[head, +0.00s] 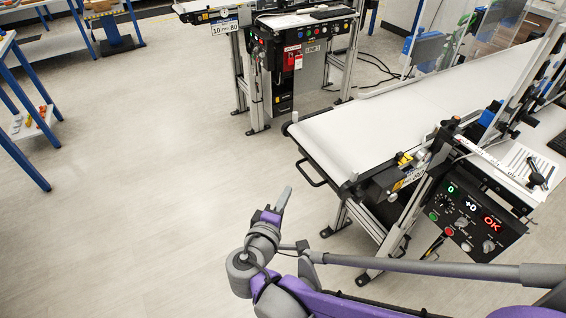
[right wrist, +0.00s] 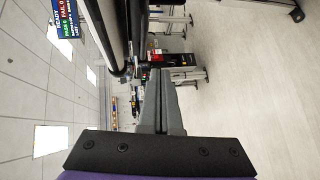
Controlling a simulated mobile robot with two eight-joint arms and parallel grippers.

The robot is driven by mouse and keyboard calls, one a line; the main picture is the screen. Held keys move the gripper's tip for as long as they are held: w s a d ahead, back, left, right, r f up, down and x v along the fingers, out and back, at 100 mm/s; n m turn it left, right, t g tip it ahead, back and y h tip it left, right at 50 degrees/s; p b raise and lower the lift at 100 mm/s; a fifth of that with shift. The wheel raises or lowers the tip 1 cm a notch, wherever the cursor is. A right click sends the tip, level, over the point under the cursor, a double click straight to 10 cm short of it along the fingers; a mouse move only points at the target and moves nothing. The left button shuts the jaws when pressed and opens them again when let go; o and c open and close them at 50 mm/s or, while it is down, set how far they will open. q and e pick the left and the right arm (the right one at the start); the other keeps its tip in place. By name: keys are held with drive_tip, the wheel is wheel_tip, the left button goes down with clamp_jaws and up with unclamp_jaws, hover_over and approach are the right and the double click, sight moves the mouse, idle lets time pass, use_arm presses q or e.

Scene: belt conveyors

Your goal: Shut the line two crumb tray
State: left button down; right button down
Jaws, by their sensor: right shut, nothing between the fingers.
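The near conveyor (head: 350,125), whose control box (head: 470,220) seems to be marked line 2, has a white belt. A black loop handle (head: 308,172) juts out to the left below its belt end. It looks like the crumb tray's handle; the tray itself is mostly hidden under the belt, and I cannot tell how far out it is. My right gripper (head: 284,197) is shut and empty, to the left of and a little nearer than the handle, apart from it. Its shut fingers also show in the right wrist view (right wrist: 160,105). My left gripper is out of view.
The line 1 conveyor (head: 300,22) stands farther back. Blue-legged benches (head: 25,120) stand at the left. The near conveyor's support legs (head: 385,235) stand right of my gripper. Open floor (head: 150,190) lies to the left.

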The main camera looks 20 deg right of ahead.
sight(305, 158)
drive_tip(key=w+a+r+n+t+b, duration=0.1)
drive_tip(key=w+a+t, duration=0.1)
drive_tip(key=a, duration=0.1)
drive_tip(key=w+d+h+b, duration=0.1)
drive_tip(key=w+d, duration=0.7)
drive_tip(key=d, duration=0.2)
drive_tip(key=shift+r, duration=0.15)
drive_tip(key=shift+w+d, duration=0.1)
drive_tip(key=shift+d, duration=0.05)
drive_tip(key=d, duration=0.4)
drive_tip(key=shift+w+d, duration=0.15)
drive_tip(key=shift+r, duration=0.1)
